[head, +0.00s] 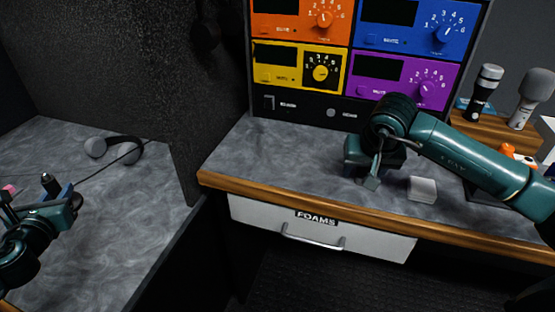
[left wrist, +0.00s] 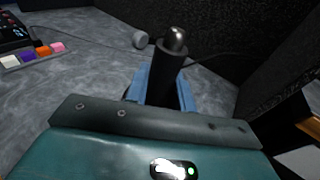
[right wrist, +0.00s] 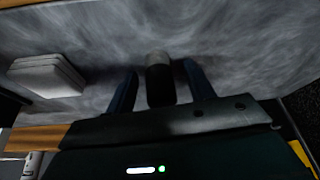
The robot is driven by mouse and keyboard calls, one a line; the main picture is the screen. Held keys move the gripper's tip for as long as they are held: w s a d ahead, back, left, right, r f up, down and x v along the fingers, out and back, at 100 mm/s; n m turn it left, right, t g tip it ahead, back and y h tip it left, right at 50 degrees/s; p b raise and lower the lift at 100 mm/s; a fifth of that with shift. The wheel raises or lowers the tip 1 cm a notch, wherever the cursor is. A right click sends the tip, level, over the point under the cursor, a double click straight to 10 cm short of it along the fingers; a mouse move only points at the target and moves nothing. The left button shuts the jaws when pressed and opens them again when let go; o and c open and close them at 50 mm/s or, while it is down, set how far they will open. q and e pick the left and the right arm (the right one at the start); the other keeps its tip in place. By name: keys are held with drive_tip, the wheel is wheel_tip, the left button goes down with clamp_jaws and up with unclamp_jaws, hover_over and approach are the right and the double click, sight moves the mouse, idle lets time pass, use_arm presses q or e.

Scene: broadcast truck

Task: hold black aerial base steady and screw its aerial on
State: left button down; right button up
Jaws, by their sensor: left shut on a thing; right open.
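My left gripper (head: 58,194) is at the far left, over the left counter. It is shut on a black upright cylinder with a rounded shiny metal tip, which looks like the black aerial base (left wrist: 170,75); it also shows in the head view (head: 49,183). My right gripper (head: 367,178) is low over the middle counter and open. Between its spread fingers in the right wrist view is a short cylinder (right wrist: 159,82), black with a pale grey end, apart from both fingers. I cannot tell whether it is the aerial. The right gripper hides it in the head view.
A stack of white pads (head: 422,188) lies right of my right gripper. Headphones (head: 115,148) with a thin cable lie on the left counter. A dark partition (head: 180,120) separates the counters. Coloured panels (head: 300,60) stand behind; microphones (head: 484,92) stand at right.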

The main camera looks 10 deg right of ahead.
use_arm(q)
drive_tip(key=shift+r, duration=0.1)
use_arm(e)
drive_tip(key=shift+c, duration=0.4)
drive_tip(key=c, duration=1)
drive_tip(key=shift+o, duration=0.2)
use_arm(q)
drive_tip(key=shift+r, duration=0.15)
use_arm(e)
wheel_tip(320, 180, up, 10)
drive_tip(key=shift+r, duration=0.1)
use_arm(q)
drive_tip(key=c, duration=1.7)
unclamp_jaws()
drive_tip(key=shift+c, duration=0.2)
clamp_jaws()
